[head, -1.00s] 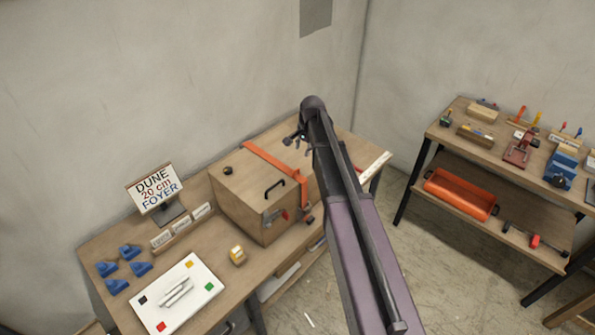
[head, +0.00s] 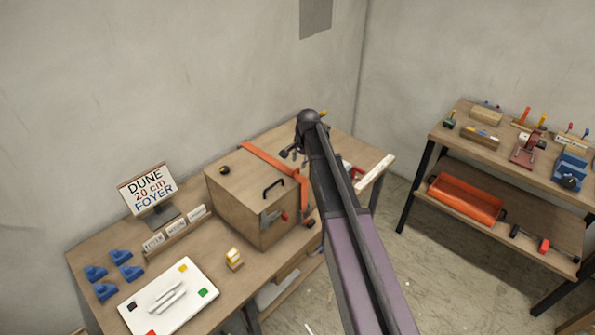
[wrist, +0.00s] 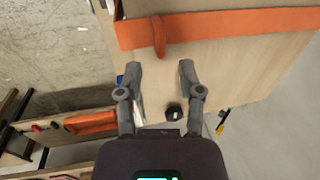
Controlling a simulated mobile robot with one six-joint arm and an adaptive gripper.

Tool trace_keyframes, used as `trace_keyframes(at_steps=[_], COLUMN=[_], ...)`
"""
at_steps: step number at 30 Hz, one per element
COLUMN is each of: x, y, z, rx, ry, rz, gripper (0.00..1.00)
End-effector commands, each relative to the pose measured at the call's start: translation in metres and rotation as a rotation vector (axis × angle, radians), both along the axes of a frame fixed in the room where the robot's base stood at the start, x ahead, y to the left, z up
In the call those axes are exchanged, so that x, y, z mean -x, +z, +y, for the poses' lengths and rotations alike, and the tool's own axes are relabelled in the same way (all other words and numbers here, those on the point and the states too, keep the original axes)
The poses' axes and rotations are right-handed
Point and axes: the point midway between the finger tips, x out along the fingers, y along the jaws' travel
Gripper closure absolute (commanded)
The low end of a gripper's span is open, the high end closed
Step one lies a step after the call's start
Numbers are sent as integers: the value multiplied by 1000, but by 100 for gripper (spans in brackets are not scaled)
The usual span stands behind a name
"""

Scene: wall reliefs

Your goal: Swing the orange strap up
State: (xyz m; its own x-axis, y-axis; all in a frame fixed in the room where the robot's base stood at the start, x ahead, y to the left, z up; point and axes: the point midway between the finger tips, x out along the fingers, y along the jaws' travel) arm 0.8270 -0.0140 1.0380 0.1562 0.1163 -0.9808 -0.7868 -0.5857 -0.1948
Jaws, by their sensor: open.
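The orange strap (head: 270,161) lies across the top of a wooden box (head: 232,214) and runs down its right edge. In the wrist view the strap (wrist: 235,24) crosses the upper part of the picture, with an orange tab (wrist: 158,36) standing out from it. My gripper (head: 290,153) is by the box's far right side in the head view, partly hidden by my arm. In the wrist view my gripper (wrist: 160,68) is open and empty, its fingertips apart just below the tab.
The box stands on a wooden bench with a sign (head: 147,190), blue blocks (head: 120,256) and a white board (head: 195,275). A black handle (head: 273,188) is on the box. At right, a shelf (head: 515,190) holds tools and an orange tray (head: 466,198). Floor lies between.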

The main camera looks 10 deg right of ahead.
Motion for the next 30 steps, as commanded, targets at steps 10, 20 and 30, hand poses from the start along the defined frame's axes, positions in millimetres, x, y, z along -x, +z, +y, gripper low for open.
trace_keyframes(at_steps=[10, 20, 30], x=[-4, -4, -4], y=[-24, -27, -27], z=[3, 4, 4], rx=[0, 0, 0], ry=[0, 0, 1], rz=[0, 0, 0], gripper=[52, 52, 96])
